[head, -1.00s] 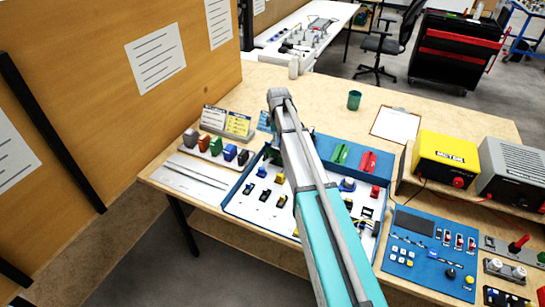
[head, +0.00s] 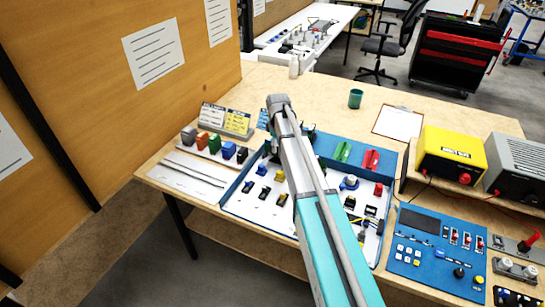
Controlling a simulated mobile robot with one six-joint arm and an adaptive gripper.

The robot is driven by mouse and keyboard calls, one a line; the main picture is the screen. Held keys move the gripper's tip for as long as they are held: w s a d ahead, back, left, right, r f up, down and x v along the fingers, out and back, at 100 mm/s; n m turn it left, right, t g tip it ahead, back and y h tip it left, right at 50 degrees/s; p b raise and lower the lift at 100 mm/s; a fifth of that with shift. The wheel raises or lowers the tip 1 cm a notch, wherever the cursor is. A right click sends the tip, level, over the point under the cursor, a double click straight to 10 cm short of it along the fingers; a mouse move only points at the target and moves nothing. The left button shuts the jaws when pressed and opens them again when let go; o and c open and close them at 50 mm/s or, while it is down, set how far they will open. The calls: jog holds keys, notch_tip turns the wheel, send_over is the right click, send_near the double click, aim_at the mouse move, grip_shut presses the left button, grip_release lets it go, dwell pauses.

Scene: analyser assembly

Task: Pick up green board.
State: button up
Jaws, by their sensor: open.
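A flat green piece (head: 342,151), which looks like the green board, sits at the back of the blue-walled tray (head: 325,143). A similar red piece (head: 371,160) is just to its right. Another green item, a small block (head: 213,144), stands in the coloured row at the left, so the name could also fit it. My arm reaches across the tray, left of the flat green piece. My gripper cannot be made out; the arm hides that area.
Several small yellow, black, blue and red parts lie in the tray. A blue control panel (head: 425,228), a yellow meter (head: 452,150) and a grey unit (head: 515,158) stand at the right.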

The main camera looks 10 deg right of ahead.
jog(key=shift+f, duration=0.3)
jog(key=shift+c, duration=0.3)
grip_shut()
dwell(0.3)
